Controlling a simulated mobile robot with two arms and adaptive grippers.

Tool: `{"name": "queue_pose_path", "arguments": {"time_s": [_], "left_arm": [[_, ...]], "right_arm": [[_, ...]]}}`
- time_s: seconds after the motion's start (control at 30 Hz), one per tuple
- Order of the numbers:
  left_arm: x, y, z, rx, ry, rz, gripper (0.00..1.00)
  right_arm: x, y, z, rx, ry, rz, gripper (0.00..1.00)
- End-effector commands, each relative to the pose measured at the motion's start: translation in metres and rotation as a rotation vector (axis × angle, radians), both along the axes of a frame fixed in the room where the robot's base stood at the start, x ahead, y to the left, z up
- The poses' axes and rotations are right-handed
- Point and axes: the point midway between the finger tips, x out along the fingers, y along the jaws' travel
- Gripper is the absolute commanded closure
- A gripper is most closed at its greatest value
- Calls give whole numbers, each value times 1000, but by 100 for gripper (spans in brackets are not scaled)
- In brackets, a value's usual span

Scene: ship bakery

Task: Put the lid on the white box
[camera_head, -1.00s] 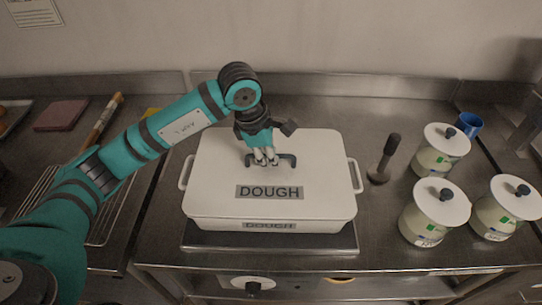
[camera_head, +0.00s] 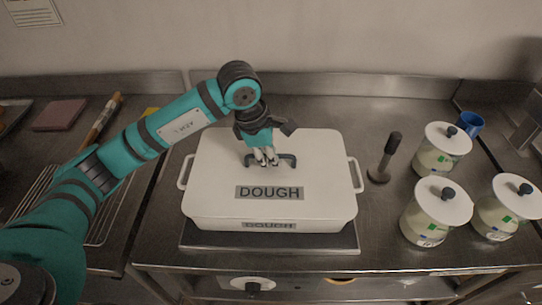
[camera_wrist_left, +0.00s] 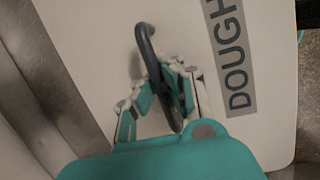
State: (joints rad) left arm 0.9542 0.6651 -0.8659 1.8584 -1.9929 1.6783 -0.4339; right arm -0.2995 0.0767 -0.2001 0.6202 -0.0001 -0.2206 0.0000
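The white box (camera_head: 290,226) stands on a metal plate on the counter, with DOUGH on its front. The white lid (camera_head: 320,165) lies on top of it, flat and seemingly lined up with its walls, with a DOUGH label and a dark handle (camera_head: 288,160). My left gripper (camera_head: 266,160) is over the lid's middle, pointing down, with its fingers at the handle. In the left wrist view the fingers (camera_wrist_left: 165,75) close in from both sides of the handle bar and appear shut on it. The exact contact is partly hidden. My right gripper is out of view.
A dark-handled tool (camera_head: 385,158) stands right of the box. Several lidded jars (camera_head: 437,210) and a blue cup (camera_head: 471,124) stand farther right. A wire rack (camera_head: 104,222), a rolling pin (camera_head: 104,118) and a reddish block (camera_head: 60,115) are at left.

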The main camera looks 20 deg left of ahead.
Motion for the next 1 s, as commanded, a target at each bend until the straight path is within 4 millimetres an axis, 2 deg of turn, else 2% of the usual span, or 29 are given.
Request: {"name": "queue_pose_path", "arguments": {"time_s": [0.13,0.4,0.57,0.77,1.0], "left_arm": [[0,0,1,-1,-1,0,100],[0,0,0,-1,-1,0,67],[0,0,0,0,-1,0,67],[0,0,0,1,1,0,44],[0,0,0,1,1,0,44]], "right_arm": [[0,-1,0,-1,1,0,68],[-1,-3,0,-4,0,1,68],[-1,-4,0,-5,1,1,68],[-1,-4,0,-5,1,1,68],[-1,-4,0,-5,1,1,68]]}}
